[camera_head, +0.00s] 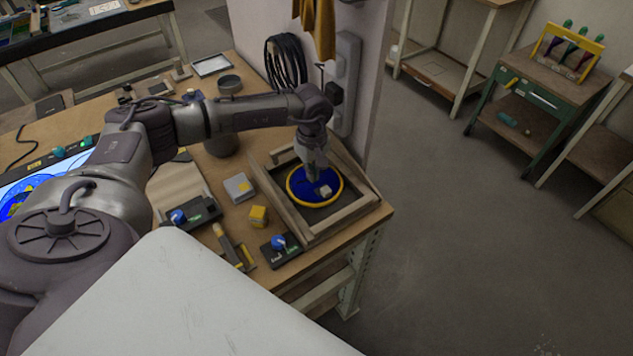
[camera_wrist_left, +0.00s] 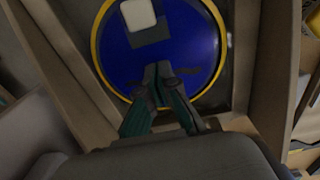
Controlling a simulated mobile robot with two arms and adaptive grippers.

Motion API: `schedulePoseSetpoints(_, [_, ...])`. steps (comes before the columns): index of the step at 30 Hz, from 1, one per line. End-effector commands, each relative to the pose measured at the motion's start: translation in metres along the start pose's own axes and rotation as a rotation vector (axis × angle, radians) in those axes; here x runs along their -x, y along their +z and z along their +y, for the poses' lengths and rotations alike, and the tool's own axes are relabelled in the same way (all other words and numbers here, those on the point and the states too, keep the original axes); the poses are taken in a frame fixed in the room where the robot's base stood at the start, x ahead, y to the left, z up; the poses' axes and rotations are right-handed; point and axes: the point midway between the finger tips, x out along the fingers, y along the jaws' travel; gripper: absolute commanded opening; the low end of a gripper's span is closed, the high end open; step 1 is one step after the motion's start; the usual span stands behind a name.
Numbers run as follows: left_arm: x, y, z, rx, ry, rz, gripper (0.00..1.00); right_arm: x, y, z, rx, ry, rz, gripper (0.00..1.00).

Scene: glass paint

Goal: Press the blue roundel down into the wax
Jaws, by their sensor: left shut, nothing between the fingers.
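The blue roundel (camera_head: 308,192) with a yellow rim lies inside the wooden frame (camera_head: 345,209) at the bench's right corner. It fills much of the left wrist view (camera_wrist_left: 195,45). A small pale block (camera_head: 326,191) sits on the roundel and shows at the top of the left wrist view (camera_wrist_left: 137,14). My left gripper (camera_head: 319,179) points down over the roundel, its fingers shut and empty. In the left wrist view the fingertips (camera_wrist_left: 157,70) are against or just above the blue face; I cannot tell which. Dark wax shows around the roundel. My right gripper is not in view.
A wall post with coiled black cable (camera_head: 284,62) stands behind. The floor to the right is open.

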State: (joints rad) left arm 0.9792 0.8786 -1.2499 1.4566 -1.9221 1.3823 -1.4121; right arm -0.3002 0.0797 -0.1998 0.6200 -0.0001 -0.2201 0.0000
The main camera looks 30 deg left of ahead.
Motion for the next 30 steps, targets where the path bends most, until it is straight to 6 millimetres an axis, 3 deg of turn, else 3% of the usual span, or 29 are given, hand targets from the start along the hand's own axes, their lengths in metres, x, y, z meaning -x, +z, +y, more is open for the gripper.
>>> schedulePoseSetpoints(5, [0.003, 0.001, -0.002, -0.002, -0.006, -0.002, 0.0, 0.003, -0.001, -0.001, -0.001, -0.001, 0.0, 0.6])
schedulePoseSetpoints(30, [0.056, 0.001, 0.0, -0.001, -0.001, -0.001, 0.0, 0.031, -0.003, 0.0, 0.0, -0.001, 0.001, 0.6])
